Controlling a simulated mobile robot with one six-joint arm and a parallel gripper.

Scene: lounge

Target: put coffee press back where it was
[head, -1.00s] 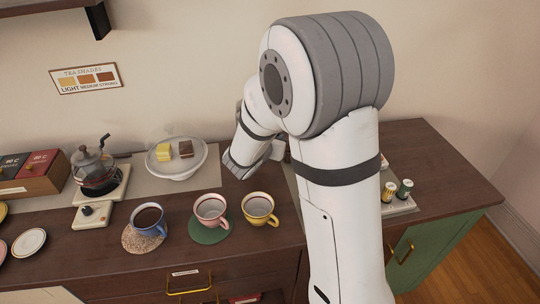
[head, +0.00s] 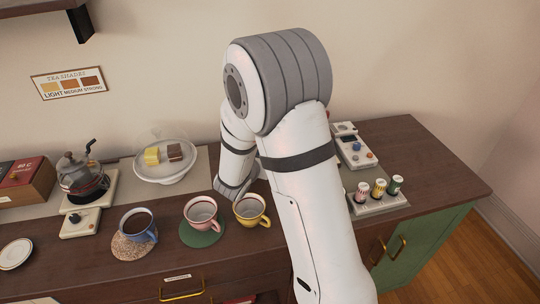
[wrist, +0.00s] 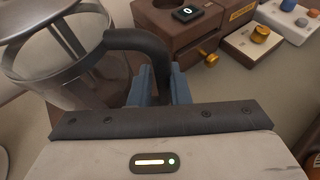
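The coffee press (wrist: 72,92) shows at the left of the wrist view as a clear glass vessel with a metal rim and a black curved handle. My gripper (wrist: 160,88) has its blue fingers on both sides of that handle, shut on it. The lower part of the press is out of frame or hidden. In the head view my arm hides the press, and only part of my gripper (head: 232,188) shows, behind the yellow cup (head: 251,210).
A pink cup (head: 201,212) on a green coaster and a blue coffee cup (head: 138,226) stand at the front. A glass kettle (head: 82,178) and cake stand (head: 166,172) are left. Right are a caddy of small jars (head: 378,203) and a control box (head: 354,150). A brown wooden device (wrist: 187,32) is ahead.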

